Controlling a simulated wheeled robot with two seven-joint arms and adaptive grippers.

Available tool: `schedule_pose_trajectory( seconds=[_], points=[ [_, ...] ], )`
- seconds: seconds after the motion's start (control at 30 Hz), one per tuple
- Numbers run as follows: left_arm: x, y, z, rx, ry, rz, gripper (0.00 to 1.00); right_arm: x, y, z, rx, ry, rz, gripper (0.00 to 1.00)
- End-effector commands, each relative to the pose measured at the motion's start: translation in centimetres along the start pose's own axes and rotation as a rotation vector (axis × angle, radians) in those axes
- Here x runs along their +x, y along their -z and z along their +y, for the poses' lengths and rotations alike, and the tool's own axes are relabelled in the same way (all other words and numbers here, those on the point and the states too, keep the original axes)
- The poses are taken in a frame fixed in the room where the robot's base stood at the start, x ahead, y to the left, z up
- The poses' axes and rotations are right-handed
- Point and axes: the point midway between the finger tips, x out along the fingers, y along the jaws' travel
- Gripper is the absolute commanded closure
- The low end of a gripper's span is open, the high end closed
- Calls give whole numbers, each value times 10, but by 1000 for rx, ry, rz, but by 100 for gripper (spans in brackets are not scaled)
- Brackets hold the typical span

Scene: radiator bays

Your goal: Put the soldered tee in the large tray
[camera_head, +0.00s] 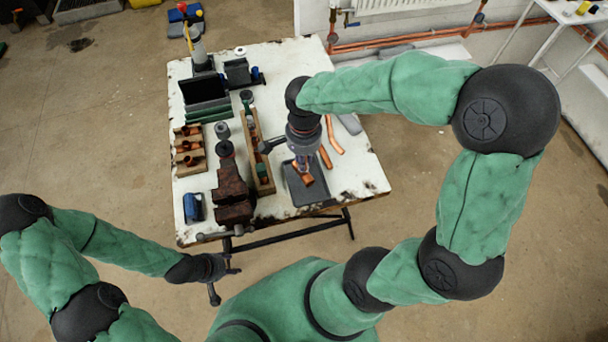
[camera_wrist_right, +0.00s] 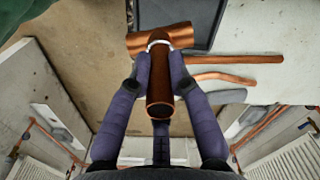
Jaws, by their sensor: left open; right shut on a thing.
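The soldered tee (camera_head: 307,179) is copper with a silvery ring at its joint. It also shows in the right wrist view (camera_wrist_right: 162,88), where my right gripper (camera_wrist_right: 160,75) is shut on its stem. In the head view, my right gripper (camera_head: 303,167) points down over the large tray (camera_head: 292,196), a dark grey tray at the near right of the table. The tray shows behind the tee in the wrist view (camera_wrist_right: 205,22). I cannot tell whether the tee touches it. My left gripper (camera_head: 221,276) is open and empty, off the table's near edge.
A rusty vise (camera_head: 233,192) stands left of the tray. Copper pipes (camera_head: 333,136) lie behind the tray. A blue object (camera_head: 194,208) lies near the left edge.

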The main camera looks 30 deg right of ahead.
Motion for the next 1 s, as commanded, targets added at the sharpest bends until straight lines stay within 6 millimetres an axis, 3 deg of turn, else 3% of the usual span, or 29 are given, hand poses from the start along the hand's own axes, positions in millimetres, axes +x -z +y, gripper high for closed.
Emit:
schedule_pose_trajectory(
  seconds=[0.2,0.43,0.57,0.93,1.0],
  points=[
    [-9,0,3,0,0,0,49,-16,-53,38,-320,0,3,100],
    [-11,0,4,0,0,1,49,-16,-75,60,-497,-6,5,100],
    [-7,0,2,0,0,1,49,-8,-65,54,-512,-8,3,100],
    [8,1,-3,0,0,1,49,28,-1,9,-509,-9,2,100],
    [12,1,-4,0,0,1,49,41,6,4,-510,-10,1,100]
  ],
)
